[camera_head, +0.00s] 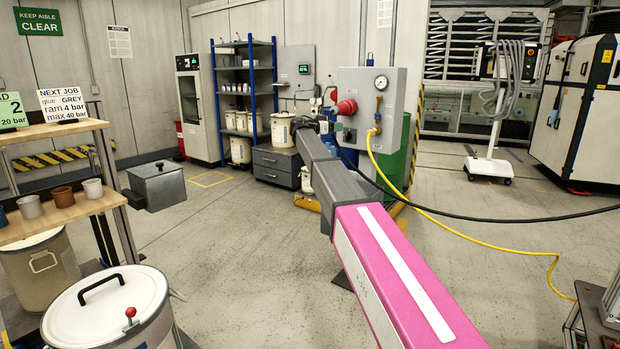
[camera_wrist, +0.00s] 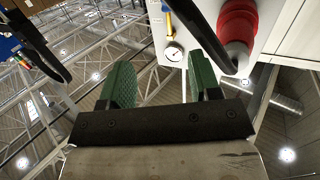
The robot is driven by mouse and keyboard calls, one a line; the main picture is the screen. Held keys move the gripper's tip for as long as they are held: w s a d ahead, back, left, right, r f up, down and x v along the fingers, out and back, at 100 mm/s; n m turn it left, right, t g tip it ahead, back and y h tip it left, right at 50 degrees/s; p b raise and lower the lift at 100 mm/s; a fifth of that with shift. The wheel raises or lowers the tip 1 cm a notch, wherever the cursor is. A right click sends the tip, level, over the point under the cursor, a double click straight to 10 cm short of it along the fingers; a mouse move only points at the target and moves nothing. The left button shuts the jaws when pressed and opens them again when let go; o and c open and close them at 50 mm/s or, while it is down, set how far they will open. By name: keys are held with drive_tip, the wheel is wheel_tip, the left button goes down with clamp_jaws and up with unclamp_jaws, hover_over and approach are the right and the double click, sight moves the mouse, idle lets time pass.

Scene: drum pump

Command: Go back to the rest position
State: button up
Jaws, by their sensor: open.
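My gripper (camera_wrist: 158,85) shows in the wrist view with its two green fingers apart and nothing between them. Past the fingers are a pressure gauge (camera_wrist: 174,51) and a red knob-like fitting (camera_wrist: 238,30) on a grey panel. The same red fitting (camera_head: 345,107) is on the box's left side, close to the end of my arm. I cannot tell whether the gripper touches anything.
A yellow hose (camera_head: 460,237) and a black cable (camera_head: 480,216) run right from the pump. At the left are a wooden shelf (camera_head: 85,205) with cups and a lidded drum (camera_head: 108,312). A grey bin (camera_head: 157,185) and drawer cabinet (camera_head: 276,167) stand beyond. Open floor lies on both sides.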

drive_tip(key=s+d+f+n+g+y, duration=0.25)
drive_tip(key=s+f, duration=0.45)
drive_tip(key=f, duration=0.4)
drive_tip(key=s+d+f+n+g+y, duration=0.15)
drive_tip(key=s+d+f, duration=0.25)
drive_tip(key=s+f, duration=0.55)
drive_tip(key=s+d+f+n+g+y, duration=0.1)
drive_tip(key=s+d+f+n+y, duration=0.25)
drive_tip(key=f, duration=0.85)
drive_tip(key=s+f+n+g+y, duration=0.1)
drive_tip(key=s+f, duration=0.4)
drive_tip(key=s, duration=0.5)
drive_tip(key=s+f+n+g+y, duration=0.1)
drive_tip(key=s+f+y, duration=0.3)
drive_tip(key=s, duration=0.6)
drive_tip(key=s+a+f+n+g+y, duration=0.1)
drive_tip(key=s+f+g+y, duration=0.1)
drive_tip(key=s+f, duration=0.6)
drive_tip(key=s, duration=0.3)
drive_tip(key=shift+n, duration=0.35)
